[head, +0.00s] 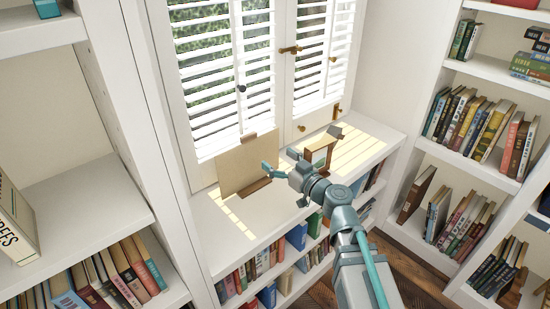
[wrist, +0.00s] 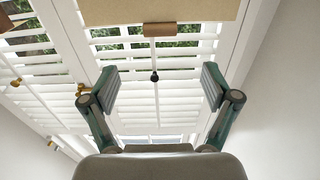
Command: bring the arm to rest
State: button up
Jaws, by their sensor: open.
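My gripper (head: 272,180) is over the white window ledge in the head view, with its fingers toward the beige board. In the wrist view my gripper (wrist: 156,88) has its two fingers spread wide with nothing between them. My arm reaches up from the lower right of the head view. The beige board (head: 241,163) stands on the ledge against the shutters, with a brown clip at its top and a brown rest at its foot. Its beige surface also shows at the edge of the wrist view (wrist: 160,10). The head view does not settle whether a fingertip touches the board.
The white ledge (head: 226,226) is mostly clear left of my arm. A small brown frame-like stand (head: 318,152) is on the ledge just beyond my wrist. White shutters (head: 225,85) stand behind. Bookshelves flank both sides, the right one (head: 478,75) holding several books.

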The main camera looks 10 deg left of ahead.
dwell(0.3)
